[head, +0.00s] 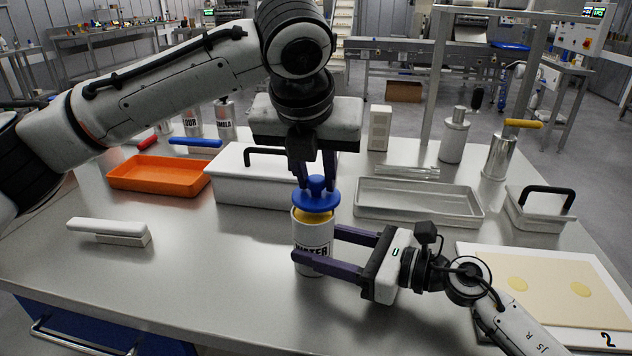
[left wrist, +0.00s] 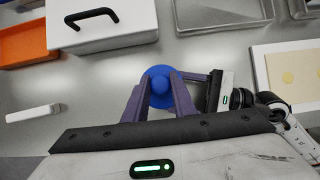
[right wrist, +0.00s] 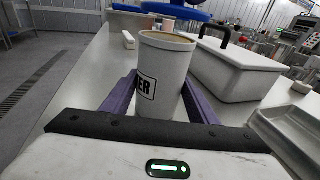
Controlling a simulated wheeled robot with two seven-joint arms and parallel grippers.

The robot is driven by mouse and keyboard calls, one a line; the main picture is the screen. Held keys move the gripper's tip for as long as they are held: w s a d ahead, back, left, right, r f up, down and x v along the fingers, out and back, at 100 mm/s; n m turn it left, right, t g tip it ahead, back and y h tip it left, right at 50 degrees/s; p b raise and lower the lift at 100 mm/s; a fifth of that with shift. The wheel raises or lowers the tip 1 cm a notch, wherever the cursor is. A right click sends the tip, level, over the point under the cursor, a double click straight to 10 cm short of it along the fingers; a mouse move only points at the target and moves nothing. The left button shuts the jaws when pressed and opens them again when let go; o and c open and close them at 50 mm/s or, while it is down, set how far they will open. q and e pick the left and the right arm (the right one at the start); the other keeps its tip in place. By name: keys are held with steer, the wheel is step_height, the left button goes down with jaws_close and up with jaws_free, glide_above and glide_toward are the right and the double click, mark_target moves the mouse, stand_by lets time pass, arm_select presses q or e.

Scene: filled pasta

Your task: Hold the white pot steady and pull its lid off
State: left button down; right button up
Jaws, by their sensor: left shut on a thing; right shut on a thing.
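The white pot (head: 311,232), with dark lettering, stands upright on the steel table. My right gripper (head: 314,245) is shut around its body from the right; in the right wrist view the pot (right wrist: 165,72) sits between the fingers. The blue lid (head: 316,203) is held by its knob in my left gripper (head: 315,183), which points down from above. In the right wrist view the lid (right wrist: 176,11) hangs above the pot, with a gap to the open rim. A yellowish inside shows below the lid. In the left wrist view the lid (left wrist: 159,75) hides the pot.
A white lidded box (head: 240,184) with a black handle stands behind the pot, beside an orange tray (head: 160,176). A metal tray (head: 420,203) lies to the right, and a board with dough (head: 540,285) at front right. The front left table is mostly clear.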

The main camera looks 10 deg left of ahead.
mark_target(316, 178)
arm_select(q)
steer(key=shift+r, duration=1.65)
arm_select(e)
steer(key=shift+w+d+f, duration=0.1)
steer(key=shift+d+f, duration=0.05)
steer(key=shift+f, duration=0.05)
steer(key=o, duration=1.1)
steer(key=shift+c, duration=0.2)
steer(key=shift+r, duration=0.1)
